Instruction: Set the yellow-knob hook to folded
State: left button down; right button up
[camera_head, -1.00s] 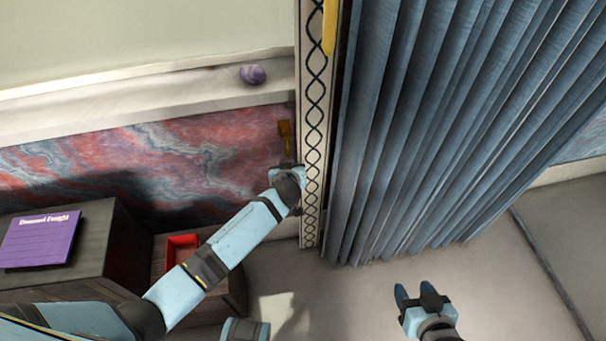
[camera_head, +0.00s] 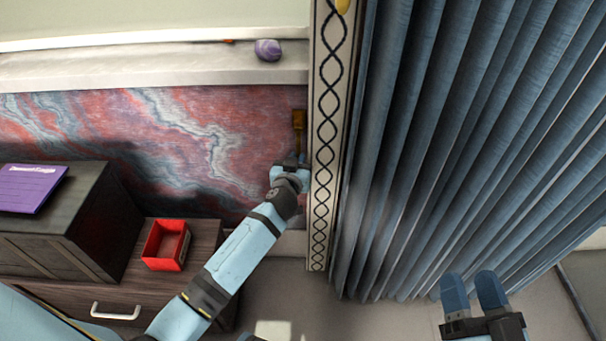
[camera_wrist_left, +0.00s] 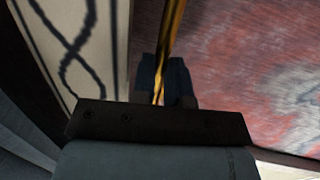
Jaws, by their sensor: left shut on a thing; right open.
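A thin brass-coloured piece (camera_head: 298,121), likely part of the hook, stands against the marbled wall just left of the patterned curtain border. My left gripper (camera_head: 292,162) is at its lower end. In the left wrist view the golden bar (camera_wrist_left: 172,35) runs down between the fingers of my left gripper (camera_wrist_left: 165,72), which are shut on it. I cannot make out a separate yellow knob on it. My right gripper (camera_head: 472,280) is open and empty in front of the curtain.
A blue pleated curtain (camera_head: 440,150) with a patterned border (camera_head: 325,160) hangs right beside my left gripper. A purple ball (camera_head: 268,50) lies on the ledge. At lower left are a dark box (camera_head: 75,225), a purple card (camera_head: 30,188) and a red open box (camera_head: 166,245).

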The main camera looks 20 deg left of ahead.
pick_arm(q)
jog(key=shift+w+a+f+b, duration=0.1)
jog(key=shift+f+b, duration=0.2)
jog(key=shift+b, duration=0.15)
jog(key=t+b, duration=0.1)
jog(key=b, duration=0.3)
jog(key=shift+w+a, duration=0.15)
jog(key=shift+w, duration=0.25)
jog(key=shift+r+t, duration=0.25)
jog(key=shift+t, duration=0.05)
pick_arm(e)
notch_tip(320, 180, down, 8)
jog(key=g, duration=0.3)
jog(key=shift+w+n, duration=0.15)
jog(key=shift+n, duration=0.25)
jog(key=shift+a, duration=0.1)
pick_arm(q)
jog(key=c, duration=1.1)
grip_release()
jog(key=shift+w, duration=0.1)
jog(key=shift+f, duration=0.15)
